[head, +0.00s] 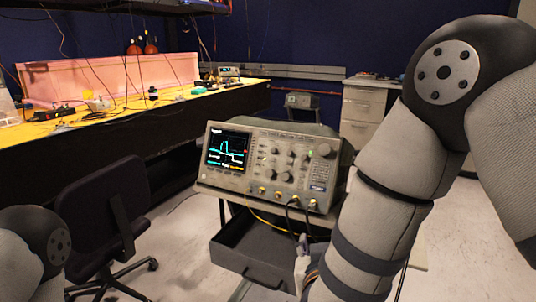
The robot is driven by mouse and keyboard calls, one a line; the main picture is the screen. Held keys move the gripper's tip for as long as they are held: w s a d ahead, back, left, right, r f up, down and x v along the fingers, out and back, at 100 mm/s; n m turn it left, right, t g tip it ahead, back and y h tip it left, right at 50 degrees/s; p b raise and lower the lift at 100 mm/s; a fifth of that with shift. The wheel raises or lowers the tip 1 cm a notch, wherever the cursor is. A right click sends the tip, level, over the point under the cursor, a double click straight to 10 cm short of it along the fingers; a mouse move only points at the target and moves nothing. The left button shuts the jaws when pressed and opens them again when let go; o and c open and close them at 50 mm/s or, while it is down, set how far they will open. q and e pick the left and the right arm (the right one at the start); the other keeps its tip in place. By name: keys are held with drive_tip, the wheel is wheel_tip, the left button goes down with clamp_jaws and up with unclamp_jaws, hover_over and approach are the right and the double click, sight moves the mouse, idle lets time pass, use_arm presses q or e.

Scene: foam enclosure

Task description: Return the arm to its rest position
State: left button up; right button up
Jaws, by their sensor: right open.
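My right arm (395,175) comes down from the upper right, and its forearm runs to the bottom edge. A small pale part beside the forearm, in front of the open drawer, appears to be my right gripper (302,262); the forearm hides most of it. It is open, and I see nothing held in it. Only a rounded part of my left arm (38,245) shows at the lower left; the left gripper is out of view.
An oscilloscope (225,172) with a lit screen and cables stands on a cart with an open dark drawer (240,262). A black chair (95,215) stands at left. A yellow-topped bench (140,108) runs along the left. A drawer cabinet (362,105) stands behind. Bare floor shows at right.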

drive_tip(key=s+d+f+g+y, duration=0.15)
drive_tip(key=s+f+g, duration=0.25)
drive_tip(key=s+f, duration=0.5)
drive_tip(key=s+d+f+g+y, duration=0.1)
drive_tip(key=s+d+f+g, duration=0.25)
drive_tip(key=s+f, duration=0.6)
drive_tip(key=s+d+f+g, duration=0.1)
drive_tip(key=s+f+g, duration=0.2)
drive_tip(key=s, duration=0.6)
drive_tip(key=s+d+f+g+y, duration=0.1)
drive_tip(key=s+d+f+g, duration=0.1)
drive_tip(key=s, duration=0.7)
drive_tip(key=shift+s+f+g, duration=0.25)
drive_tip(key=shift+f+g, duration=0.45)
drive_tip(key=shift+g, duration=0.55)
